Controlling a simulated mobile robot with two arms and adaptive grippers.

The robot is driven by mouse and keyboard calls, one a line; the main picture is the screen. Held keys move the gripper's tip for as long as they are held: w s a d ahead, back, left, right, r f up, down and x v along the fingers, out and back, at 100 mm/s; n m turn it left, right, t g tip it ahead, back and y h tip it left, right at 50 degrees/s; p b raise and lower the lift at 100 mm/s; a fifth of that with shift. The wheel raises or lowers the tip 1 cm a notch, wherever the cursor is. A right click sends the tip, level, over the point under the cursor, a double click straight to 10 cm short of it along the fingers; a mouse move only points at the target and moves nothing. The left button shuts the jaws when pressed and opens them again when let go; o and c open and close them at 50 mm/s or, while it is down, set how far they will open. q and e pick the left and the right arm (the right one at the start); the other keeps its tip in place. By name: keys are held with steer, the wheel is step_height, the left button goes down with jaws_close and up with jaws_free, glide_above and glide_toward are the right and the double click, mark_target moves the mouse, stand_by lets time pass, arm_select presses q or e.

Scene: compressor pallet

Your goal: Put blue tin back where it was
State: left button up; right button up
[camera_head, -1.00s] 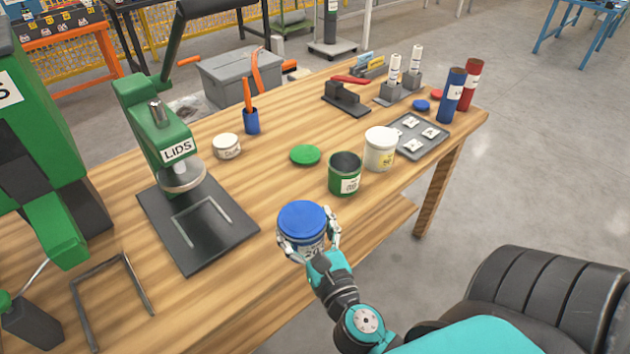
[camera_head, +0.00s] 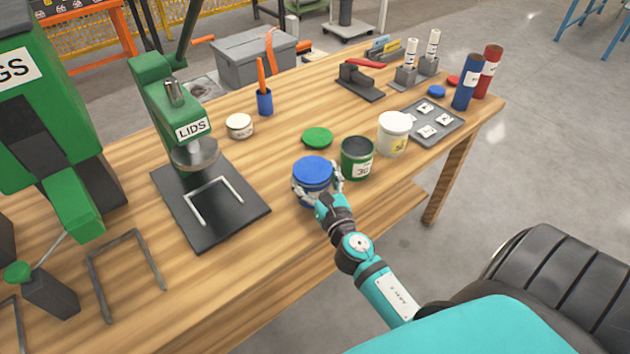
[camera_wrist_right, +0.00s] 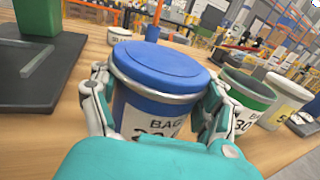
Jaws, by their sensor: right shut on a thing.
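The blue tin (camera_head: 311,178) has a blue lid and a white label. It is upright at the front of the wooden table, left of the green tin. My right gripper (camera_head: 318,187) is shut around its sides. In the right wrist view the tin (camera_wrist_right: 160,85) fills the middle, with the fingers of my right gripper (camera_wrist_right: 155,115) on both sides of it. The gap between tin and table is hidden, so I cannot tell if it touches the table. My left gripper is not in view.
Right of the blue tin stand an open green tin (camera_head: 357,160) and a white tin (camera_head: 393,135). A green lid (camera_head: 317,138) lies behind. The lid press (camera_head: 208,205) stands to the left. Bare wood (camera_head: 255,165) lies between press and blue tin.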

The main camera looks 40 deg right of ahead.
steer(key=shift+r, duration=0.15)
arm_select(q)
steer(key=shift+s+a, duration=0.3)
arm_select(e)
steer(key=o, duration=1.2)
steer(key=shift+f, duration=0.25)
steer(key=o, duration=0.4)
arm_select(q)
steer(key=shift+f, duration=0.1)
arm_select(e)
steer(key=shift+o, duration=0.2)
steer(key=shift+r, duration=0.1)
steer(key=shift+r, duration=0.2)
arm_select(q)
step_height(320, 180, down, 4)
steer(key=b, duration=0.3)
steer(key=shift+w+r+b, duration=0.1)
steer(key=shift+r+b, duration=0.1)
steer(key=shift+b, duration=0.15)
arm_select(e)
steer(key=v, duration=1.2)
